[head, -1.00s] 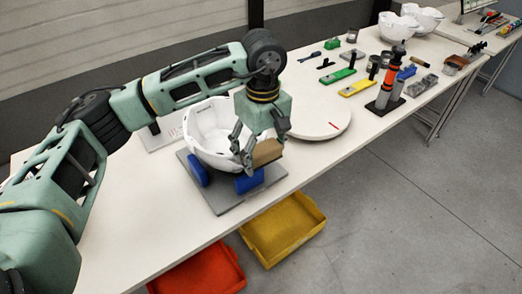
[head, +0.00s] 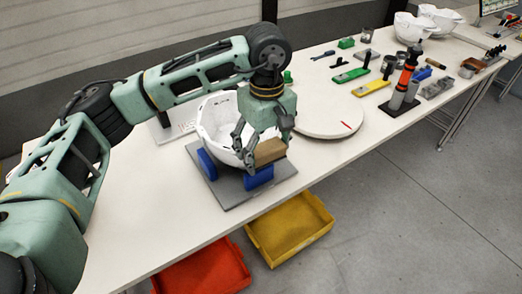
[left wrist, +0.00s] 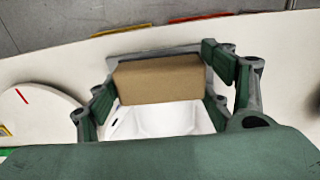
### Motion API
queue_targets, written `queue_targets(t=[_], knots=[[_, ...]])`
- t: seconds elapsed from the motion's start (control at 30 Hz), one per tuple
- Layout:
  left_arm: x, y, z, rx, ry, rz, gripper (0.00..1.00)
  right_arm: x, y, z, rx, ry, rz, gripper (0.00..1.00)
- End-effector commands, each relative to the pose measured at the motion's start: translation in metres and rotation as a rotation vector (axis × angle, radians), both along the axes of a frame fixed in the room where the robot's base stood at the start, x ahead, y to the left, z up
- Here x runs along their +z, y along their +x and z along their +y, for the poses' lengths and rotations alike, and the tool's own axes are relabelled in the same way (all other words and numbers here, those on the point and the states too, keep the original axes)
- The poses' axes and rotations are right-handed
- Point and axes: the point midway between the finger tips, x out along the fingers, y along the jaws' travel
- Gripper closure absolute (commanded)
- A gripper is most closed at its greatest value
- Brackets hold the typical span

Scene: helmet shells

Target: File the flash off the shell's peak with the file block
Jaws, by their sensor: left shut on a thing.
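The white helmet shell (head: 217,124) sits in a grey fixture plate (head: 232,198) with blue supports (head: 259,178) on the table. My left gripper (head: 259,155) is shut on the tan file block (head: 270,150), at the front right rim of the shell. In the left wrist view the file block (left wrist: 160,78) lies between the fingers, with the white shell (left wrist: 165,120) beside it. Whether block and rim touch, and any flash on the peak, I cannot tell. My right gripper is not in view.
A round white turntable (head: 328,118) with a red mark stands right of the fixture. Farther right are a green-handled tool (head: 351,75), a yellow one (head: 371,88) and an orange-and-black cylinder (head: 407,70). A red bin (head: 205,270) and a yellow bin (head: 290,228) are below the table edge.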

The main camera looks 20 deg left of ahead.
Motion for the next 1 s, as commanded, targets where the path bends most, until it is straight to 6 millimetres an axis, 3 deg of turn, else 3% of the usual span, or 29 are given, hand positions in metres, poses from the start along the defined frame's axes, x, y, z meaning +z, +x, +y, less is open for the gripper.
queue_targets(t=[0.47, 1.0], knots=[[0.005, 0.003, -0.002, 0.000, -0.001, -0.001, 0.47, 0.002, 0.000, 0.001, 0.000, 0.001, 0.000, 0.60], [0.059, 0.003, -0.003, 0.000, -0.001, -0.001, 0.47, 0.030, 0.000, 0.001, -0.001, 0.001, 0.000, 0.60]])
